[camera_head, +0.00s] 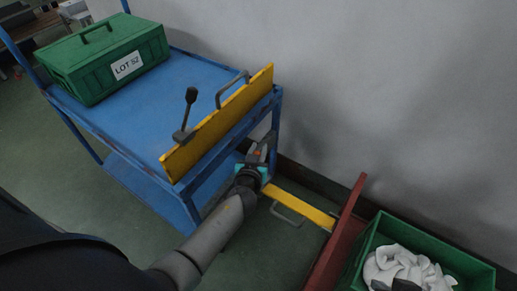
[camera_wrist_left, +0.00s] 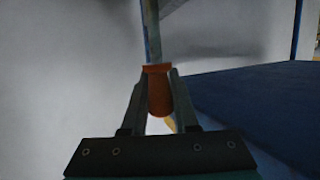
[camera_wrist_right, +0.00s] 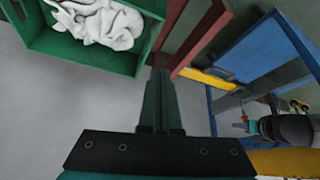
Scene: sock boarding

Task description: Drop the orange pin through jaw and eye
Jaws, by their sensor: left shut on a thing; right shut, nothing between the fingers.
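My left gripper (camera_head: 258,160) is shut on the orange pin, beside the near right end of the blue cart (camera_head: 125,118). In the left wrist view the orange pin (camera_wrist_left: 158,92) sits between the fingers (camera_wrist_left: 160,100); a narrow grey-blue length lies in line above it, and I cannot tell if it is the pin's shank. A yellow bar (camera_head: 300,207) with a grey handle runs from near my left gripper to a dark red panel (camera_head: 338,240). The jaw and eye are not clearly visible. My right gripper (camera_wrist_right: 160,100) is shut and empty near the green crate.
The green crate (camera_head: 453,248) holds white cloth items (camera_head: 405,268). A closed green box (camera_head: 108,58) labelled LOT 52 stands on the blue cart. A yellow board (camera_head: 220,125) with a handle and a lever stands along the cart's edge. A grey wall (camera_head: 400,100) closes the far side.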

